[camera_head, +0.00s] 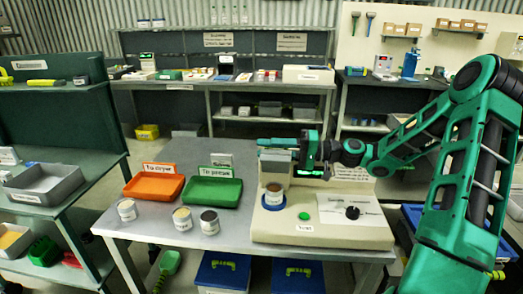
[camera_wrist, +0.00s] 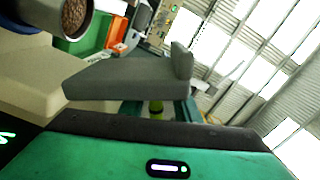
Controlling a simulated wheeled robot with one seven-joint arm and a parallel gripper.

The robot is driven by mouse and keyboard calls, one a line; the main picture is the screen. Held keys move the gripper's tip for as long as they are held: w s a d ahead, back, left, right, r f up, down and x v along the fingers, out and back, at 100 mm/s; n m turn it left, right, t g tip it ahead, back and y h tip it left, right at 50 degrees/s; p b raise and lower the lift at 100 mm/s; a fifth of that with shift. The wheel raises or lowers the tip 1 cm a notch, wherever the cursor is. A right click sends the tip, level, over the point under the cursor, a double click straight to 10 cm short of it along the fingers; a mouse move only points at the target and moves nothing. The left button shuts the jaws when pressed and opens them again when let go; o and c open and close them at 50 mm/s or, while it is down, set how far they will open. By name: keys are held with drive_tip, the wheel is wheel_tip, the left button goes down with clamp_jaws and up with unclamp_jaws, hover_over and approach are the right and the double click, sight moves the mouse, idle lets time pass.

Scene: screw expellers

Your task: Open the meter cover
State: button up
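The beige meter (camera_head: 325,231) stands at the right of the near table. It has a blue ring (camera_head: 272,206), a black knob (camera_head: 352,212) and a green button (camera_head: 304,216). A cup of brown grains (camera_head: 274,192) stands in the ring; it also shows in the wrist view (camera_wrist: 76,15). A grey slab with a lip, apparently the meter cover (camera_head: 278,157), stands raised behind the cup; it appears close up in the wrist view (camera_wrist: 125,82). My gripper (camera_head: 298,152) is beside and above it, at its right. Finger spacing and contact are unclear.
An orange tray (camera_head: 154,188) and a green tray (camera_head: 213,192) lie left of the meter. Several cups, one of them dark-topped (camera_head: 209,222), stand along the front. A shelf (camera_head: 36,200) is at far left. Blue bins (camera_head: 223,274) are below the table.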

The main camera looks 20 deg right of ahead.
drive_tip(key=v, duration=0.9)
drive_tip(key=shift+d, duration=0.15)
drive_tip(key=s+v, duration=0.1)
drive_tip(key=v, duration=0.8)
drive_tip(key=shift+r, duration=0.5)
idle(0.5)
